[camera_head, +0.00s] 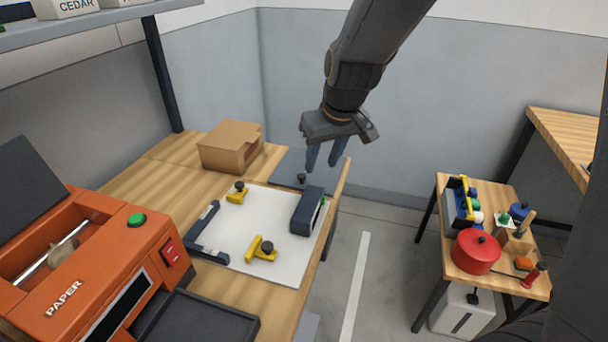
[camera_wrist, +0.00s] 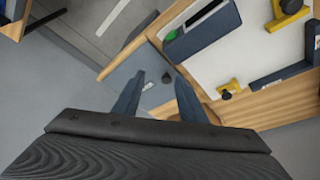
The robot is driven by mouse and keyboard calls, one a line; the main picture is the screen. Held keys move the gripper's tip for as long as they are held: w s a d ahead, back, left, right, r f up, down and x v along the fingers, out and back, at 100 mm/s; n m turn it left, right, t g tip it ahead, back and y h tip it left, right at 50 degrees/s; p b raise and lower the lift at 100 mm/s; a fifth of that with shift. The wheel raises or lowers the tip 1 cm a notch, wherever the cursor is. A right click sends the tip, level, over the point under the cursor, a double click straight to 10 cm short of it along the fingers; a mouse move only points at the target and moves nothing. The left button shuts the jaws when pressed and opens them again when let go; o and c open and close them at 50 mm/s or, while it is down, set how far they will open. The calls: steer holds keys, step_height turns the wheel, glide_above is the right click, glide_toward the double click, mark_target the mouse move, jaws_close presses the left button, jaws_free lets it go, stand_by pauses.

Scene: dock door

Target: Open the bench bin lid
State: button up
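The bench bin lid appears to be the flat blue-grey panel (camera_head: 285,168) set in the far end of the wooden bench, seen lying flat. A small black knob (camera_head: 301,178) stands at its near side, close to the white mat. My gripper (camera_head: 324,159) points down above the panel's right part, apart from the knob. Its two fingers (camera_wrist: 164,80) are spread with nothing between them. My fingers hide part of the panel.
A cardboard box (camera_head: 230,146) stands left of the panel. A dark block (camera_head: 307,211) and yellow clamps (camera_head: 261,249) sit on the white mat (camera_head: 225,233). An orange paper machine (camera_head: 95,265) fills the near left. A side table (camera_head: 445,205) stands right across open floor.

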mark_target(302, 175)
steer(key=shift+n+y, duration=0.3)
steer(key=shift+n, duration=0.1)
steer(key=shift+w+a+f+p, duration=0.15)
steer(key=shift+w+a+f, duration=0.65)
steer(key=shift+f, duration=0.35)
steer(key=shift+w+a+f+p, duration=0.1)
steer(key=shift+w+a+f, duration=0.5)
steer(key=shift+w+f, duration=0.4)
steer(key=shift+w+a+f+p, duration=0.15)
steer(key=shift+w+a+f, duration=0.55)
steer(key=shift+f, duration=0.55)
steer(key=shift+c, duration=0.4)
jaws_close()
